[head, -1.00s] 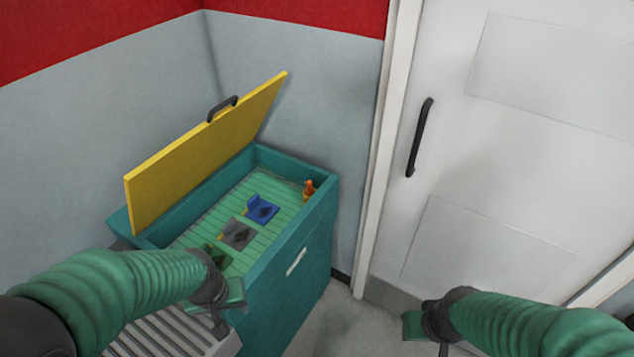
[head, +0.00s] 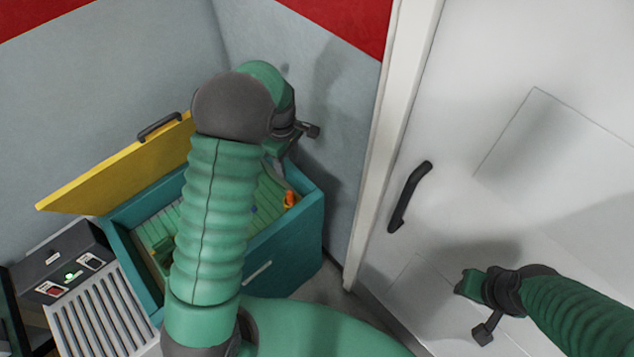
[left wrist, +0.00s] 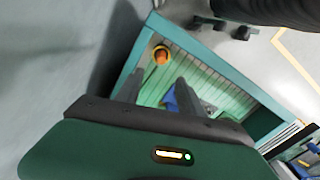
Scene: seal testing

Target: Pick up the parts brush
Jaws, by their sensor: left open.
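A small upright orange item (head: 289,199), which looks like the parts brush, stands at the far right end inside the teal washer bin (head: 290,245). In the left wrist view the orange item (left wrist: 161,55) is seen from above near a bin corner, just beyond the fingertips. My left gripper (head: 277,160) is above that end of the bin, pointing down. Its two dark fingers (left wrist: 158,88) are apart with nothing between them. My right gripper (head: 468,284) is in front of the white door, away from the bin; its fingers are too unclear to read.
The yellow lid (head: 110,175) stands open at the back. A blue part (left wrist: 172,100) lies on the ribbed green bin floor, near the fingers. A control box (head: 65,262) and slatted grey surface (head: 105,315) are at left. The white door (head: 540,150) is at right.

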